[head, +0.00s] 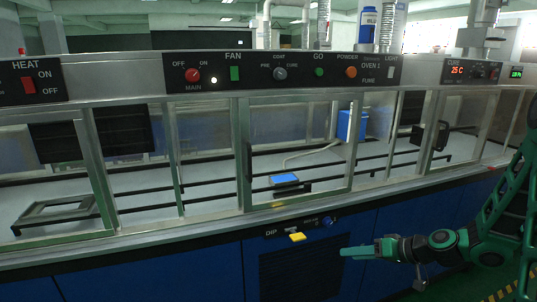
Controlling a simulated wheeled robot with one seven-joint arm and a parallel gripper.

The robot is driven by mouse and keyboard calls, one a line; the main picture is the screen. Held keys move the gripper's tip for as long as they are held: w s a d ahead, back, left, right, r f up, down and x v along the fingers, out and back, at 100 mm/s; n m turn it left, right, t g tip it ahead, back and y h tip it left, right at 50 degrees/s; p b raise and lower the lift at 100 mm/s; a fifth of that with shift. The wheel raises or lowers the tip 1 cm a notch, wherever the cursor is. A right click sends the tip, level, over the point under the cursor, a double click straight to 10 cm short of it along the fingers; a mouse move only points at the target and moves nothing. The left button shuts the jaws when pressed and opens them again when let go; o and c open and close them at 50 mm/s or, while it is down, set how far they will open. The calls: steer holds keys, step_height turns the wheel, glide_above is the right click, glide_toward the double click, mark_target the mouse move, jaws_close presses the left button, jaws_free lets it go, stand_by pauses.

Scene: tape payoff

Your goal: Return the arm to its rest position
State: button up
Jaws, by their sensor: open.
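My arm comes in from the right side of the head view, green and dark grey. My gripper (346,252) is at its left end, low in front of the blue cabinet front (352,228). It points left and is seen from the side, with its pale teal fingers open and nothing between them. It is below the bench edge and to the right of a yellow piece (297,237) on the front panel by the DIP label. A gap shows in the picture between the fingertips and that piece.
A long bench enclosure with glazed doors (300,140) runs across the view, under a control panel (290,72). Inside are a blue-topped block (286,179), a blue box (350,124) and a grey frame (58,211). Green floor (440,288) shows at lower right.

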steer(key=s+d+r+m+g+h, duration=0.2)
steer(key=s+d+r, duration=0.2)
steer(key=s, duration=0.7)
steer(key=s+d+r+m+g+h, duration=0.3)
steer(key=s+d+r, duration=0.2)
steer(key=s, duration=0.6)
steer(key=s+d+r+m+g+h, duration=0.2)
steer(key=s+d+r+h, duration=0.1)
steer(key=s, duration=0.9)
steer(key=shift+d+r+m, duration=0.4)
steer(key=shift+d+r, duration=0.4)
steer(key=shift+r, duration=0.05)
steer(key=shift+s, duration=0.1)
